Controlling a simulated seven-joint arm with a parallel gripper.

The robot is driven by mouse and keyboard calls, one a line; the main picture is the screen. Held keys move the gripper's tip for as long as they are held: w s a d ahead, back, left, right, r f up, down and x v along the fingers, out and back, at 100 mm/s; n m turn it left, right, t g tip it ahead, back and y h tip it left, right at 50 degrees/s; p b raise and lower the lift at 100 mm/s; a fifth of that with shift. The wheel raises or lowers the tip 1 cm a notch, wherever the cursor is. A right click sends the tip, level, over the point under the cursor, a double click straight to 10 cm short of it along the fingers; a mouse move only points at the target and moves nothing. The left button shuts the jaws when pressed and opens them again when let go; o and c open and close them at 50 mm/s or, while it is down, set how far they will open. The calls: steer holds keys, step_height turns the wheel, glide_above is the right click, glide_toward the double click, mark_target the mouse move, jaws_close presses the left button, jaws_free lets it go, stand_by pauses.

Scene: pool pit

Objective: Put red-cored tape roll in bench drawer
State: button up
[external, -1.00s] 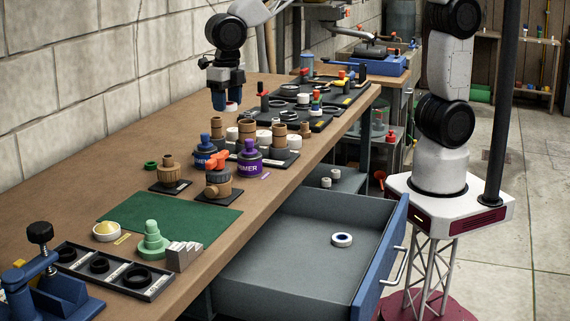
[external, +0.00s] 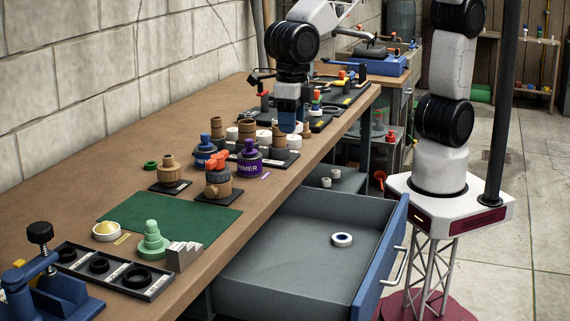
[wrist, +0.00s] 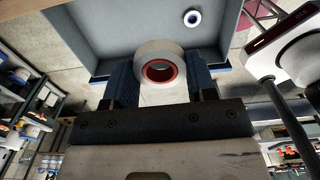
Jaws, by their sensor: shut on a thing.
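The red-cored tape roll (wrist: 160,50), white outside with a red inner ring, sits between the two blue fingers of my gripper (wrist: 161,72) in the wrist view. My gripper is shut on it. In the external view my gripper (external: 288,118) is above the far part of the bench, near its drawer-side edge; the roll cannot be made out there. The bench drawer (external: 285,255) is pulled open, grey inside with a blue front. It also shows in the wrist view (wrist: 105,35), at the top. A white roll with a blue core (external: 342,240) lies inside the drawer.
The bench top (external: 75,190) carries a purple-capped primer can (external: 250,159), an orange-handled valve (external: 217,178), a green mat (external: 165,222) and black trays. The drawer floor is mostly clear. Two small white pieces (external: 331,180) sit on a shelf behind the drawer.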

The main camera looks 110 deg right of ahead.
steer(key=s+a+n, duration=0.1)
steer(key=s+a, duration=0.5)
steer(key=a, duration=0.2)
glide_above(326, 261)
step_height(326, 261, down, 20)
steer(key=shift+f, duration=0.7)
steer(key=shift+f, duration=0.1)
steer(key=shift+f, duration=3.05)
steer(key=shift+f, duration=1.85)
steer(key=shift+f, duration=0.15)
